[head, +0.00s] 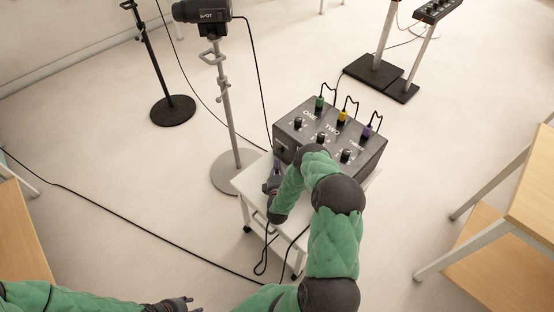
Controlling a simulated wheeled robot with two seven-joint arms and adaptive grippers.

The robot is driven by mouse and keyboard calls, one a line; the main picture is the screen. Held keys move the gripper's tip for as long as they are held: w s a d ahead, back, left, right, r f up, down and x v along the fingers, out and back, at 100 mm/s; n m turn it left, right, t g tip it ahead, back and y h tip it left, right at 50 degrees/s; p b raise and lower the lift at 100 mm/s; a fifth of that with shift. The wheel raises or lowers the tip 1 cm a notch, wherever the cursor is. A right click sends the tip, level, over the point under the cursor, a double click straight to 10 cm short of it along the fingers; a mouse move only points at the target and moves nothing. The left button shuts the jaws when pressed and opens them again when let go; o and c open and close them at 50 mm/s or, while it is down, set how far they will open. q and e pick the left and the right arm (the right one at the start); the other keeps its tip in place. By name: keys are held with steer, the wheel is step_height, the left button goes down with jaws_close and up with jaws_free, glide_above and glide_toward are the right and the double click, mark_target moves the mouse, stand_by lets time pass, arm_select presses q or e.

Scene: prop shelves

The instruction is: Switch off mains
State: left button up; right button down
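A dark grey control box (319,131) stands on a small white trolley (245,183). Its top has labels reading ONE, TWO and a less legible third, black knobs, and green, yellow and purple plugs with black cables. A small dark fitting, perhaps the mains switch (282,149), shows on the box's left front face; its position is too small to read. My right gripper (276,167) is just in front of that face, below the fitting; contact and finger opening are unclear. My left gripper (190,303) is at the bottom edge, partly cut off, away from the box.
A lamp (203,12) on a stand with a round base (233,172) is left of the trolley. Another round-based stand (172,110) is farther left. Black cables cross the floor. Wooden tables (533,185) stand at the right and left edges. Dark-based stands (374,70) are at the back right.

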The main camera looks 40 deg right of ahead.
steer(key=v, duration=0.7)
steer(key=shift+s+a, duration=0.2)
steer(key=shift+s, duration=0.05)
